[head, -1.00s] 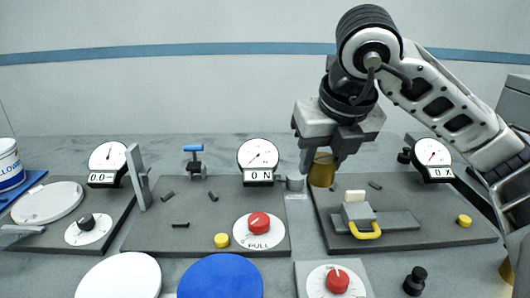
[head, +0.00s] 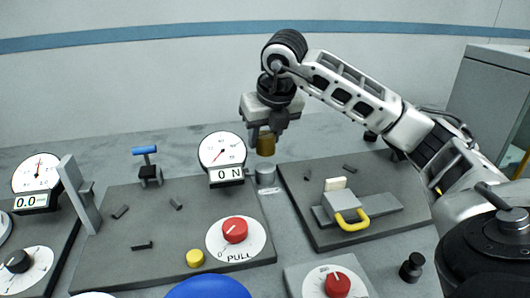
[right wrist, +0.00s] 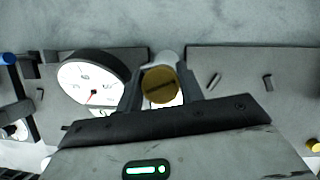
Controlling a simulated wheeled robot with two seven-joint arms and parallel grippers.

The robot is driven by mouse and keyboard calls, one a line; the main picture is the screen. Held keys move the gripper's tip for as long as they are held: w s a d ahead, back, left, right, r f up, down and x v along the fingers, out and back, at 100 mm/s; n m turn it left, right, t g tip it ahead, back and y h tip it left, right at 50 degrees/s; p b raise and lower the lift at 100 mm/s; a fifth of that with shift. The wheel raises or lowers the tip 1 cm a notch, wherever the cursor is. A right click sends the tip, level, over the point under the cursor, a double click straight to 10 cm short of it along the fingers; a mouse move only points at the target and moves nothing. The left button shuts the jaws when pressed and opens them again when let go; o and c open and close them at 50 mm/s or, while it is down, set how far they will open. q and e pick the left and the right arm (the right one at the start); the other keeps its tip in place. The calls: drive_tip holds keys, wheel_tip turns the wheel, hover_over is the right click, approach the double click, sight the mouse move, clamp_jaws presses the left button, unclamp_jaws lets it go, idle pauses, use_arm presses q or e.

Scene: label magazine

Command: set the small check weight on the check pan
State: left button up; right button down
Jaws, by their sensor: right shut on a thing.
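My right gripper (head: 264,128) is shut on a brass-coloured cylinder, which I take as the small check weight (head: 265,146). It hangs upright below the jaws, with a short grey cylinder (head: 265,173) just below it in the picture. In the right wrist view the weight's round brass face (right wrist: 160,85) sits between the two fingers (right wrist: 160,98). The pale round pan (head: 4,226), probably the check pan, shows only as a sliver at the left edge, far from the gripper. My left gripper is not in view.
The middle board (head: 115,230) carries a dial gauge (head: 222,150), a red PULL knob (head: 235,230) and a blue-handled clamp (head: 146,152). The right board (head: 300,190) holds a block with a yellow handle (head: 350,222). A grey upright post (head: 80,195) stands near the left board.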

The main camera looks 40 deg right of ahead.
sight(265, 167)
drive_tip(key=shift+w+d+f, duration=0.3)
drive_tip(key=shift+f, duration=0.15)
drive_tip(key=shift+w+d+f, duration=0.25)
drive_tip(key=shift+f, duration=0.15)
drive_tip(key=shift+w+d+f, duration=0.1)
drive_tip(key=shift+w+f, duration=0.05)
drive_tip(key=shift+f, duration=1.5)
drive_tip(key=shift+f, duration=0.2)
drive_tip(key=c, duration=1.2)
unclamp_jaws()
drive_tip(key=shift+r, duration=0.1)
drive_tip(key=v, duration=1.2)
